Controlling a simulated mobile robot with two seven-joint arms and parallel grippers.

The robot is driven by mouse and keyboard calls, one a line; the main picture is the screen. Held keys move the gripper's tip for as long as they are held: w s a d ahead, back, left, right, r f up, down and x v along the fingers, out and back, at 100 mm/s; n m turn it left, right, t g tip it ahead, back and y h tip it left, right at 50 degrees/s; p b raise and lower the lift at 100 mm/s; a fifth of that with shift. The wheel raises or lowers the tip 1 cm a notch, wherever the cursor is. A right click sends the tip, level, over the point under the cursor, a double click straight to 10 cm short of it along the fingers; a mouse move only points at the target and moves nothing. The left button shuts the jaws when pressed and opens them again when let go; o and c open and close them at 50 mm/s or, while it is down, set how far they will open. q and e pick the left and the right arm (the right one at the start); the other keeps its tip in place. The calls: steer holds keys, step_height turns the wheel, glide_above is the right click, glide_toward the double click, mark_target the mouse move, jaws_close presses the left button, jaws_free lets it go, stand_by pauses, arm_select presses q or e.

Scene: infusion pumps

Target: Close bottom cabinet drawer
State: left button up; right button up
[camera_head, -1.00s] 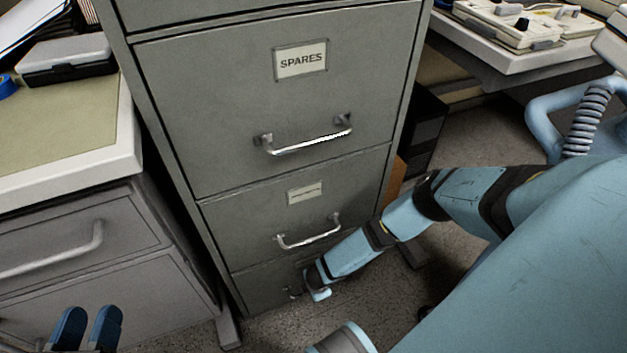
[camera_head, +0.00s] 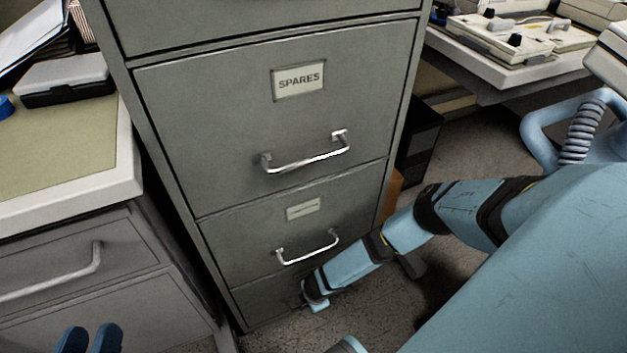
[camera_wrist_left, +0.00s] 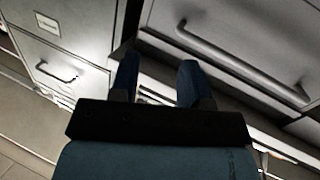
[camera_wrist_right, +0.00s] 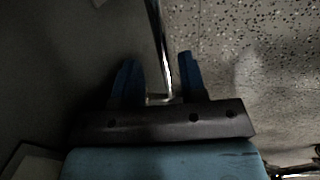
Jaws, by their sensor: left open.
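A grey filing cabinet (camera_head: 265,115) with a SPARES label stands in the middle of the head view. Its bottom drawer (camera_head: 262,303) is low and partly hidden by my right gripper; it looks about flush with the front, but I cannot tell exactly. My right gripper (camera_head: 318,300) is at that drawer's front. In the right wrist view its fingers (camera_wrist_right: 159,78) are apart, either side of a metal handle bar (camera_wrist_right: 157,40), with gaps visible. My left gripper (camera_head: 90,340) is open and empty at the lower left; its fingers also show in the left wrist view (camera_wrist_left: 160,82).
A desk (camera_head: 85,160) with grey drawers stands close at the left. A table (camera_head: 500,75) with devices is at the back right. A dark box (camera_head: 418,135) stands behind the cabinet's right side. Speckled floor (camera_head: 375,310) is open in front.

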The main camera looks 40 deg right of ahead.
arm_select(q)
step_height(320, 180, up, 9)
steer(key=n+t+p, duration=0.1)
steer(key=t+p, duration=0.2)
steer(key=p, duration=0.3)
steer(key=shift+s+a+f+n, duration=0.2)
steer(key=shift+s+n, duration=0.1)
steer(key=shift+s, duration=0.15)
arm_select(e)
step_height(320, 180, up, 13)
steer(key=s, duration=0.2)
steer(key=shift+a, duration=0.35)
steer(key=shift+s+f, duration=0.15)
steer(key=shift+s, duration=0.05)
